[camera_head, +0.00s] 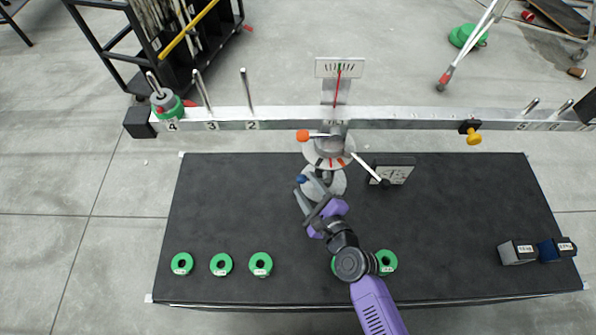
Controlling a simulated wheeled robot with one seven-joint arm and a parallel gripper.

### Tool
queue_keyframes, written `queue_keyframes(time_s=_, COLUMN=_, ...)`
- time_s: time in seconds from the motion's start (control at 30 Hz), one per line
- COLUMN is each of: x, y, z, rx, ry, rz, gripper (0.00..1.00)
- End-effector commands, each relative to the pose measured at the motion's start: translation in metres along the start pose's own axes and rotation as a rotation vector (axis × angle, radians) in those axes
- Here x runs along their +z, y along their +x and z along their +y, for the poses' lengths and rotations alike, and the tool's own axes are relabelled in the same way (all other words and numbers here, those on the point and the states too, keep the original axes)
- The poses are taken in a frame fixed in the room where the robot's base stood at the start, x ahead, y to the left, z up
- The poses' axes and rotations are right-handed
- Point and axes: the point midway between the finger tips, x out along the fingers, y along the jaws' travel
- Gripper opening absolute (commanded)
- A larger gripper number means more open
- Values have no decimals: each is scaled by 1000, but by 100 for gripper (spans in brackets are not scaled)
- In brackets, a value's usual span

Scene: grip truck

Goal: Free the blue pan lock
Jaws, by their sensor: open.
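A balance stands at the back of the black table, with a long silver beam (400,117) on a central pillar. A small blue knob (302,179), which looks like the blue pan lock, shows low on the pillar's round grey base (337,183). My gripper (307,190) is open right at this knob, with its grey fingers in front of the base. The fingers partly cover the knob and its mount. I cannot tell whether they touch the knob or whether it lies between them.
A yellow knob (473,138) hangs under the beam. A label stand (392,172) is close right. Green rings (221,264) lie along the front; dark blocks (518,252) sit at right.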

Motion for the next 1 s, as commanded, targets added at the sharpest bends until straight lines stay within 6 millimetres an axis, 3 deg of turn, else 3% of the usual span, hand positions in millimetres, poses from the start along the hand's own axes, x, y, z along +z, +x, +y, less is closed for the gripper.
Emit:
queue_keyframes(time_s=0.4, x=-1, y=59, z=0, rx=-1, ry=-5, rz=0, gripper=46)
queue_keyframes(time_s=0.8, x=0, y=67, z=0, rx=-1, ry=-5, rz=1, gripper=46)
queue_keyframes(time_s=1.0, x=0, y=67, z=0, rx=-1, ry=-5, rz=1, gripper=9)
